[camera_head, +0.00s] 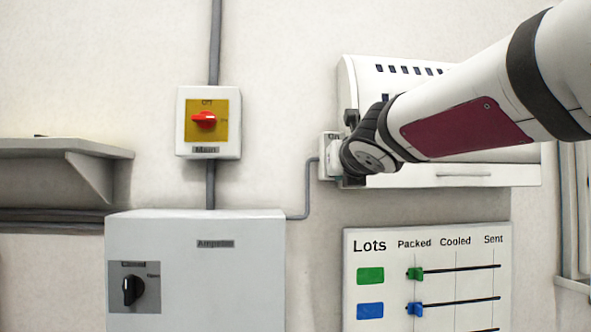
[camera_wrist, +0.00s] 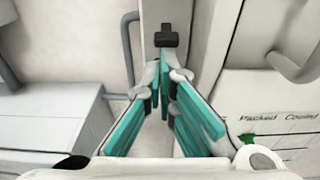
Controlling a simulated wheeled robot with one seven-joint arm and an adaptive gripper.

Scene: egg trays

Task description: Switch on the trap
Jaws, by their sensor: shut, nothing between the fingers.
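A white wall unit with dark slots (camera_head: 452,71), which looks like the trap, hangs at the upper right in the head view, partly behind my arm. At its left edge is a small white switch box (camera_head: 326,172) marked "On", mostly covered by my wrist. In the wrist view a black switch lever (camera_wrist: 167,38) stands out from a pale strip, just beyond my teal fingertips. My gripper (camera_wrist: 165,72) is shut and empty, pointing at the lever. I cannot tell if the fingertips touch it. The fingertips are hard to make out in the head view.
A yellow switch plate with a red knob (camera_head: 204,120), marked "Main", is left of the switch box. Below is a grey cabinet (camera_head: 230,280) with a black knob (camera_head: 132,290). A "Lots" board (camera_head: 400,285) hangs under the unit. A shelf (camera_head: 60,148) is at left.

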